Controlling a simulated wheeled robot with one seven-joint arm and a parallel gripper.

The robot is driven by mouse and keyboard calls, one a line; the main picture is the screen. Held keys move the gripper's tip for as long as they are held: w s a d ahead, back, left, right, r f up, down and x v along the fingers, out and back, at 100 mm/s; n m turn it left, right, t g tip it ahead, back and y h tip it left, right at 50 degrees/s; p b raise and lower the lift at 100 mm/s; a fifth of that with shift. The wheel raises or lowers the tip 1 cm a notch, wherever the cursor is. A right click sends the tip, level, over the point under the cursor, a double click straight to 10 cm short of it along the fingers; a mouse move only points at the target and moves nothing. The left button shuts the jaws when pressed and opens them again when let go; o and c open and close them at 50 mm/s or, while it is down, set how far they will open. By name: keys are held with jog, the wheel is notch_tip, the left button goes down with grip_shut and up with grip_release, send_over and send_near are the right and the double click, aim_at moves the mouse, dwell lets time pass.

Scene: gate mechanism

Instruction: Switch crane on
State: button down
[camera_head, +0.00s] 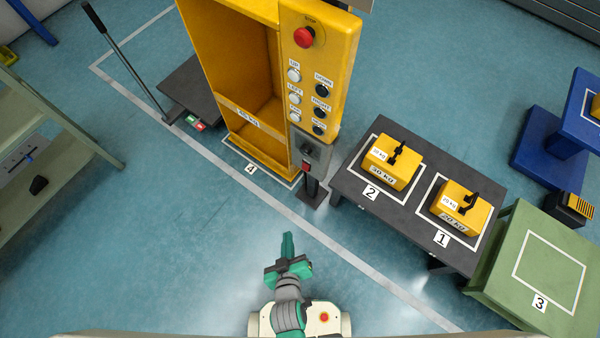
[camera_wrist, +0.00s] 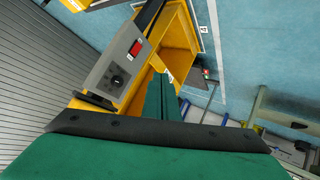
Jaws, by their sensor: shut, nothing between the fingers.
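The crane's yellow control panel (camera_head: 328,50) stands upright with a red stop button (camera_head: 304,37) and white and black push buttons. Below them is a grey switch box (camera_head: 318,153) with a dark knob and a red part (camera_head: 306,165). The knob's setting is too small to read.
A dark table (camera_head: 350,184) right of the panel carries two yellow weights (camera_head: 391,162) (camera_head: 463,208). A green table (camera_head: 530,275) is at the lower right. A yellow cabinet (camera_head: 190,20) stands left of the panel. Floor around my gripper is clear.

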aim_at(306, 167)
jog(key=w+a+f+n+g+h, duration=0.2)
jog(key=w+f+n, duration=0.1)
jog(key=w+f, duration=0.6)
jog(key=w+r+n+g+h, duration=0.1)
jog(key=w+h, duration=0.3)
jog(key=w, duration=0.7)
jog(key=shift+w+a+r+n+g, duration=0.2)
jog(key=shift+a+r+n+g, duration=0.1)
jog(key=shift+a+r+n, duration=0.25)
jog(key=shift+d+f, duration=0.15)
jog(key=shift+f, duration=0.05)
jog(key=w+d+r+x, duration=0.1)
jog(key=x, duration=1.2)
jog(key=shift+r, duration=0.25)
jog(key=shift+w, duration=0.15)
